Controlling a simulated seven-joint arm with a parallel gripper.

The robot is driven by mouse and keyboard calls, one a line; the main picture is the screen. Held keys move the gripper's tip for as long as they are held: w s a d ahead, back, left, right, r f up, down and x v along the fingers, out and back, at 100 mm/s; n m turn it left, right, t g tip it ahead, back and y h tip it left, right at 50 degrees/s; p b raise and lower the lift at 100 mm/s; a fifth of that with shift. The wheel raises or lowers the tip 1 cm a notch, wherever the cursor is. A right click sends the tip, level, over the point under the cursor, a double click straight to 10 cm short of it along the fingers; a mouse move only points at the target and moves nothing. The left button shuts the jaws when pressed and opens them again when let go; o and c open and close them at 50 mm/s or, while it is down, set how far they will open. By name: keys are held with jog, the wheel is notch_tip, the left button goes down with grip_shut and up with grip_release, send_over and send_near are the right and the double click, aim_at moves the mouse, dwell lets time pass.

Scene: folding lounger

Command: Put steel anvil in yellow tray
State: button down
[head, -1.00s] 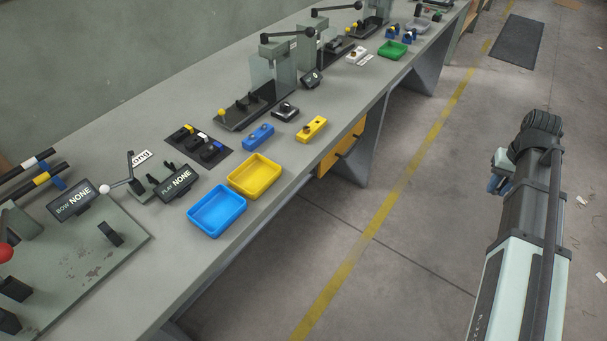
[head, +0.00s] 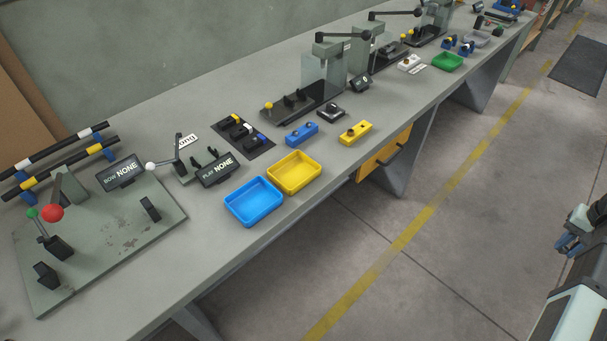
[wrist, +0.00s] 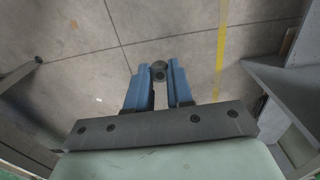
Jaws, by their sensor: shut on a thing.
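The yellow tray (head: 294,173) stands empty on the workbench, right beside the blue tray. My gripper (head: 567,245) is at the right edge of the head view, out over the floor and well away from the bench. In the wrist view, its blue fingers (wrist: 159,85) are closed on a small, rounded, dark grey metal piece (wrist: 159,69) at their tips. It looks like the steel anvil, but only its end shows, and the fingers hide the rest.
The blue tray (head: 254,201) sits left of the yellow one. A blue block (head: 302,134), a yellow block (head: 355,132) and a black sign (head: 217,170) stand close by. Presses (head: 330,75) line the bench behind. The aisle floor is clear.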

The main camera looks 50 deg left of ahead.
dwell(0.5)
jog(key=s+a+r+n, duration=0.1)
jog(key=s+a+n, duration=0.25)
jog(key=a, duration=1.35)
jog(key=s+a+r+n, duration=0.1)
jog(key=s+a+n, duration=0.3)
jog(key=a, duration=1.3)
jog(key=s+a+r, duration=0.3)
jog(key=s+a, duration=0.8)
jog(key=a, duration=0.3)
jog(key=s+a+r+n, duration=0.1)
jog(key=s+a+r, duration=0.2)
jog(key=s+a, duration=0.8)
jog(key=shift+a+r, duration=0.35)
jog(key=shift+a, duration=1.9)
jog(key=shift+n, duration=0.25)
jog(key=shift+s+f, duration=0.1)
jog(key=shift+f, duration=3.4)
jog(key=shift+f, duration=0.5)
